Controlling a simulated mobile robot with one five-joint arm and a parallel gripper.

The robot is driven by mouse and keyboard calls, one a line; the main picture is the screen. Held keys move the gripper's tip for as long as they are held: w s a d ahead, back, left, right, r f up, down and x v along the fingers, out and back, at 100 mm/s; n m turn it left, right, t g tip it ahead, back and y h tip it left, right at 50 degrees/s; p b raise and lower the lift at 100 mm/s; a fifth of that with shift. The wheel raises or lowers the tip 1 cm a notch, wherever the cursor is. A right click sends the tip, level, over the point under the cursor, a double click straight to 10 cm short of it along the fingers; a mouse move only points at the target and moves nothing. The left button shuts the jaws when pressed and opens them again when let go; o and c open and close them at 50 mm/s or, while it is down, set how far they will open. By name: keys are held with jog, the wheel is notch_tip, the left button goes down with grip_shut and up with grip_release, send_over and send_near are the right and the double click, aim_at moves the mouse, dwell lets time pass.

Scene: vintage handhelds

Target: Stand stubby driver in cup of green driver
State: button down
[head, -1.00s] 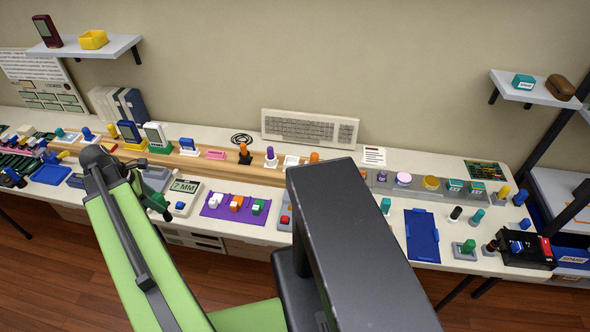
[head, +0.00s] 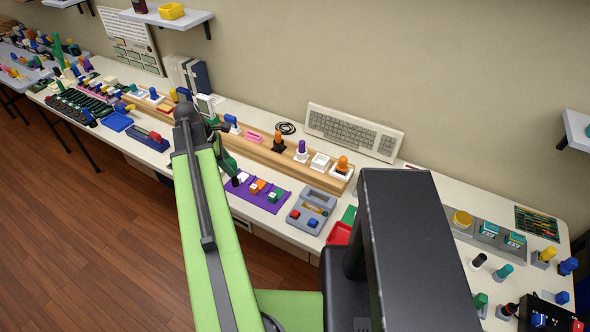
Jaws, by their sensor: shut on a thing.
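My gripper (head: 226,152) is at the end of my green arm, above the bench near the left end of the purple mat. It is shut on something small. The held thing is mostly hidden by the wrist, and I cannot make out its shape; a dark tip shows just below the jaws. A green-handled driver (head: 480,300) stands at the lower right, partly beside my dark column. Its cup is barely visible, and I cannot tell whether it is empty beside the handle. My gripper is far to the left of it.
The purple mat (head: 236,206) bears white, orange and green blocks. A grey tray (head: 302,222) and a red tray (head: 340,233) lie to its right. A wooden rail with upright handles runs behind, before a keyboard (head: 354,131). Several drivers crowd the right end.

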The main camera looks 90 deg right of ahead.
jog(key=s+a+r+m+p, duration=0.1)
jog(key=s, duration=0.9)
jog(key=s+a+r+p, duration=0.1)
jog(key=s+a, duration=0.1)
jog(key=s, duration=0.9)
jog(key=shift+s+r+m+y, duration=0.3)
jog(key=shift+r+m, duration=0.1)
jog(key=shift+a, duration=0.1)
jog(key=s+d, duration=0.5)
jog(key=d, duration=0.4)
jog(key=s+d, duration=0.4)
jog(key=d, duration=0.5)
jog(key=shift+n, duration=0.4)
jog(key=shift+s+a+f+b, duration=0.1)
jog(key=shift+s+f+b, duration=0.05)
jog(key=shift+f+b, duration=2)
jog(key=shift+f+b, duration=0.45)
jog(key=shift+f, duration=0.25)
